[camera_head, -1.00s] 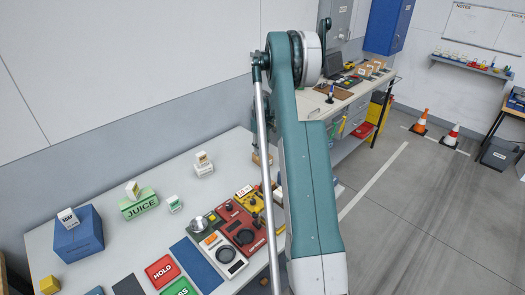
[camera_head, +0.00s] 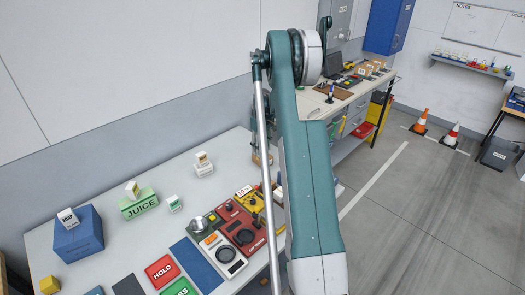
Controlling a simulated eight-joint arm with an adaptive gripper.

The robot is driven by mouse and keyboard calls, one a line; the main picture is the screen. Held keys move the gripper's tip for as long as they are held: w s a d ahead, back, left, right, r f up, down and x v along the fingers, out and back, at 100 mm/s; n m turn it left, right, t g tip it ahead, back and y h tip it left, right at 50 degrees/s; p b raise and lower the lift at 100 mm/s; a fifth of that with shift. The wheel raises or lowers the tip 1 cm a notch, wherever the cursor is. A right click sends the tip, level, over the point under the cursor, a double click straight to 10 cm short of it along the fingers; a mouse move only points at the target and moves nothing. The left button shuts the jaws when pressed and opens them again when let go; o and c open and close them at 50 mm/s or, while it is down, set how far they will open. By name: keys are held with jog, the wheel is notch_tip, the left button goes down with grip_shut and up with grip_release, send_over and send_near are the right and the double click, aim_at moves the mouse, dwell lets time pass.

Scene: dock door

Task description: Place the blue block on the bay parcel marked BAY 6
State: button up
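A blue box (camera_head: 78,240) with a small white labelled box on top stands at the left of the near table; I cannot tell whether it is the blue block. Several brown parcels with white labels (camera_head: 376,64) stand on the far bench. Their labels are too small to read, so I cannot pick out BAY 6. My arm crosses the middle of the picture and hides part of the near table. My gripper is not clearly visible; it seems hidden behind the arm.
Orange cones (camera_head: 420,122) stand on the floor. The right floor is mostly clear.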

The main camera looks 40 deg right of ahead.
aim_at(262, 146)
notch_tip(262, 146, up, 11)
dwell(0.5)
jog(key=shift+r, duration=0.1)
dwell(0.5)
jog(key=s+a+r+t, duration=0.1)
jog(key=s+a+r, duration=0.2)
jog(key=a+r, duration=0.6)
jog(key=s+a+r+t+h, duration=0.1)
jog(key=s+a+r, duration=0.35)
jog(key=a, duration=0.95)
jog(key=s+a+r+t, duration=0.1)
jog(key=s+a+r, duration=0.1)
jog(key=a+r, duration=0.75)
jog(key=s+a+t, duration=0.2)
jog(key=s+a, duration=1.1)
jog(key=a, duration=0.3)
jog(key=s+a+f+t, duration=0.1)
jog(key=s+a+f, duration=0.1)
jog(key=s+a, duration=0.2)
jog(key=s+a+f+t+y, duration=0.1)
jog(key=s+a+f, duration=0.2)
jog(key=s, duration=0.6)
jog(key=shift+a+f, duration=0.35)
jog(key=shift+a, duration=0.9)
